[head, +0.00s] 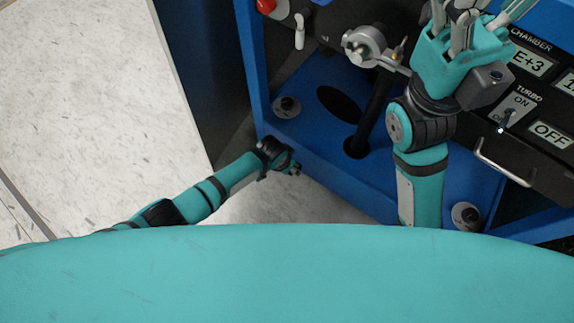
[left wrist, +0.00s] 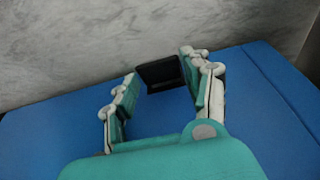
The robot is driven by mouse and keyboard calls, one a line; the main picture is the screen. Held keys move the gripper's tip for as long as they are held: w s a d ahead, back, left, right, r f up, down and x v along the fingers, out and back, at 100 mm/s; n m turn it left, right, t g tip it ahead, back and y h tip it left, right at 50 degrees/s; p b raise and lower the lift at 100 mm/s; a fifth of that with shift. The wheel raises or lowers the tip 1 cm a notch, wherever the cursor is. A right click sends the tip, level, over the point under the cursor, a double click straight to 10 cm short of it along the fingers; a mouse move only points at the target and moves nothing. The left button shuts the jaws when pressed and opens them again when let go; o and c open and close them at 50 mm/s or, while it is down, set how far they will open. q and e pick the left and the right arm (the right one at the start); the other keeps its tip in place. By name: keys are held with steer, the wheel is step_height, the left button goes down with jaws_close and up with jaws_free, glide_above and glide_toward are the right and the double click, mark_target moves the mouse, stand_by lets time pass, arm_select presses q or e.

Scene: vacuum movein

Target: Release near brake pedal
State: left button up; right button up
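A small black block (left wrist: 163,73), which looks like the brake pedal, juts out past the edge of a blue surface in the left wrist view. My left gripper (left wrist: 160,85) is open, one finger on each side of the block in the picture. The fingers look empty, and I cannot tell whether they touch it. In the head view my left gripper (head: 294,169) is low beside the front edge of the blue frame (head: 318,150); the pedal cannot be made out there. My right gripper (head: 478,18) is high at the right with its fingers spread, apparently empty.
The blue frame's deck has a dark oval hole (head: 339,104) and a black post (head: 377,108). A control panel with a metal handle (head: 503,162) stands at the right. Speckled floor (head: 85,110) is open at the left.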

arm_select(q)
steer(key=o, duration=0.3)
steer(key=v, duration=1.2)
steer(key=shift+d, duration=0.1)
stand_by(0.3)
